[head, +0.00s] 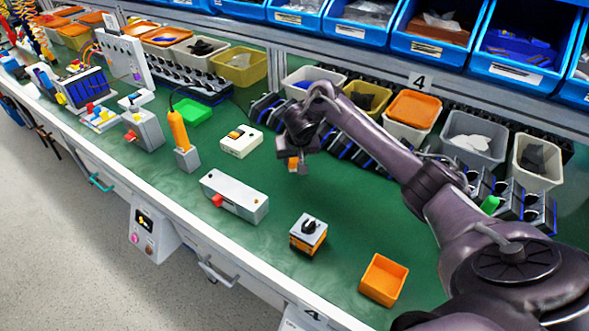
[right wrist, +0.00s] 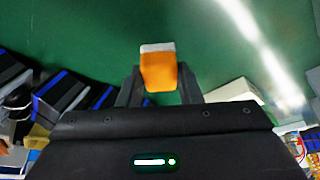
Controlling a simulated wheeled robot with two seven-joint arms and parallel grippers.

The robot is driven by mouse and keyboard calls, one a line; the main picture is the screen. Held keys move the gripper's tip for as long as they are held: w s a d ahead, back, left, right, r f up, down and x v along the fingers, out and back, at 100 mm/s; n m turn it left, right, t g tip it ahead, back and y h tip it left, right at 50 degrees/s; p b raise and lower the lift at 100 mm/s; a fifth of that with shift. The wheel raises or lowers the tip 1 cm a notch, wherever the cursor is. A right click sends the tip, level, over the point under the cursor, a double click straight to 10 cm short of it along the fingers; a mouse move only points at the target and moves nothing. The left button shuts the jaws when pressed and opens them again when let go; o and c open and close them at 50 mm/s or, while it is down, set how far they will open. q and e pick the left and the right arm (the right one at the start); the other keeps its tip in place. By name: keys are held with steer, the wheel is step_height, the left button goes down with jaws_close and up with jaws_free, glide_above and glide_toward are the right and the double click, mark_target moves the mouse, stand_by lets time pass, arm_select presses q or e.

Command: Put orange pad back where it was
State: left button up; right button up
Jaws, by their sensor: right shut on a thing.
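My right gripper (head: 299,158) is over the middle of the green bench, pointing down, and is shut on a small orange pad (head: 293,164). In the right wrist view the orange pad (right wrist: 159,72) sits between the fingertips (right wrist: 158,88) and has a pale grey end. Its underside and the exact gap to the bench cannot be told. The rotary switch (head: 309,233), a grey box with a black knob on an orange base, stands on the bench nearer the front edge. My left gripper is not in view.
An orange tray (head: 383,279) lies at the front right. A grey box with a red button (head: 235,197) and a white box (head: 241,141) stand left of the gripper. A green pad (head: 191,111) lies farther left. Bins and black racks line the back. Bench around the rotary switch is clear.

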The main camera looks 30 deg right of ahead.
mark_target(295, 162)
steer(key=shift+f, duration=1.55)
steer(key=shift+f, duration=0.1)
steer(key=o, duration=1.1)
steer(key=shift+c, duration=0.2)
steer(key=shift+r, duration=0.35)
steer(key=p+v, duration=0.1)
steer(key=v, duration=0.4)
steer(key=d+p+v, duration=0.1)
steer(key=p+v, duration=0.4)
steer(key=v, duration=0.1)
steer(key=shift+s+a+r+p, duration=0.2)
steer(key=shift+a+r+p, duration=0.1)
steer(key=shift+a, duration=0.2)
